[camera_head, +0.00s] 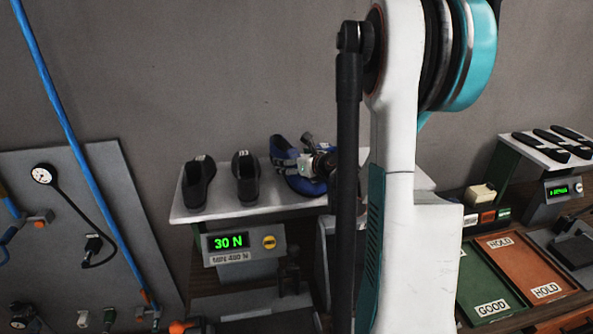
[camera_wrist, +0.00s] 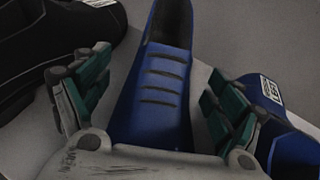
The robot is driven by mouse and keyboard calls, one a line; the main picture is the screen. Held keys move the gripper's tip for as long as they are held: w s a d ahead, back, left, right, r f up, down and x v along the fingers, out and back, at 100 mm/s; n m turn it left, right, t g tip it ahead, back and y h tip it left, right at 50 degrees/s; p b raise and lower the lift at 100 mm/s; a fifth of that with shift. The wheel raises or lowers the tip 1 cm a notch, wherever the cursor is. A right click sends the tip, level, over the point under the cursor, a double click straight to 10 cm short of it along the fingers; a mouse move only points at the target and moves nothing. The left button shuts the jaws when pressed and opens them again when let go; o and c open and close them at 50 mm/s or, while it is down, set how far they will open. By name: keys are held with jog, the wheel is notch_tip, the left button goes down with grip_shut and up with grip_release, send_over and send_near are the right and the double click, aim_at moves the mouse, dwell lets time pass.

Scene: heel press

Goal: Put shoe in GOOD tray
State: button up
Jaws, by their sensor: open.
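In the wrist view a blue shoe (camera_wrist: 160,75) with dark stripes lies between the two spread fingers of my gripper (camera_wrist: 158,78). The fingers stand apart from its sides, with a gap on each side. In the head view my gripper (camera_head: 312,165) is low over the blue shoes (camera_head: 296,182) at the right part of the white shelf, and it partly hides them. A second blue shoe (camera_wrist: 290,115) with a white label lies right of the right finger. The green GOOD tray (camera_head: 478,278) is at the lower right, empty where it shows.
Two black shoes stand left of the blue ones on the white shelf (camera_head: 265,208); one black shoe (camera_wrist: 60,45) is close to my left finger. A display reading 30 N (camera_head: 228,242) is below. An orange HOLD tray (camera_head: 525,268) adjoins the GOOD tray. My arm hides the middle.

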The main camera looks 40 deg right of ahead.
jog(key=shift+c, duration=0.3)
jog(key=c, duration=1.5)
jog(key=shift+c, duration=0.2)
jog(key=shift+r, duration=0.1)
notch_tip(320, 180, up, 20)
jog(key=p, duration=0.2)
